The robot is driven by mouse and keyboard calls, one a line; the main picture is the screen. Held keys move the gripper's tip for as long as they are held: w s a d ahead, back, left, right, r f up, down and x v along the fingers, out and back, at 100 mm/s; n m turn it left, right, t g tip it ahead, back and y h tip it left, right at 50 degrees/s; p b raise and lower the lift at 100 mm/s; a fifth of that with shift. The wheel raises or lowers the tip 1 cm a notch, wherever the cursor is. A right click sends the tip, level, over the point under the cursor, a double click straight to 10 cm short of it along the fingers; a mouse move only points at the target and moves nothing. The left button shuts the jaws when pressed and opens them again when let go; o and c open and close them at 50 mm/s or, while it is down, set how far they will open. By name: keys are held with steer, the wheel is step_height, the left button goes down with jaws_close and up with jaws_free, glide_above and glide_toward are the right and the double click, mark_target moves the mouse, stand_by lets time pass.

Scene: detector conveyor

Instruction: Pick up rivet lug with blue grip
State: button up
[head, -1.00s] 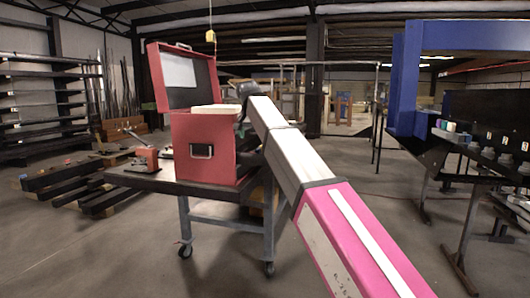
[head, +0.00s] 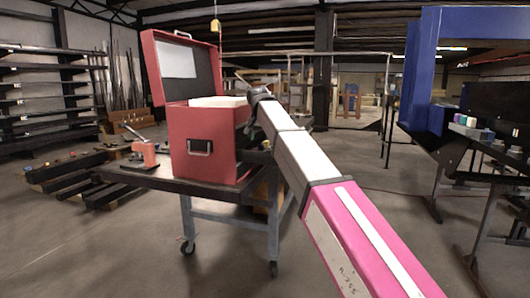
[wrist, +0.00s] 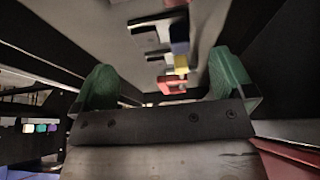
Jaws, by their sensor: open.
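My gripper (wrist: 166,65) shows in the wrist view with its two green fingers apart and nothing held between them. Beyond the fingers, several small pieces stand in a row against a pale surface. One has a small blue part (wrist: 180,47), which may be the rivet lug's blue grip; its shape is too blurred to tell. A yellow piece (wrist: 181,63) and a red piece (wrist: 172,83) are just below it. In the head view my gripper (head: 258,95) is a dark shape at the right side of the red box, its fingers unclear. I cannot make out the lug there.
The open red box (head: 205,150) stands on a dark wheeled table (head: 160,181), beside a small orange-red tool (head: 145,152). A blue frame (head: 425,80) with coloured blocks (head: 466,121) is at right. Low dark beams (head: 70,175) lie at left. Open floor lies in front.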

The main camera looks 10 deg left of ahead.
steer(key=shift+x, duration=2.7)
steer(key=shift+s, duration=0.1)
steer(key=c, duration=1)
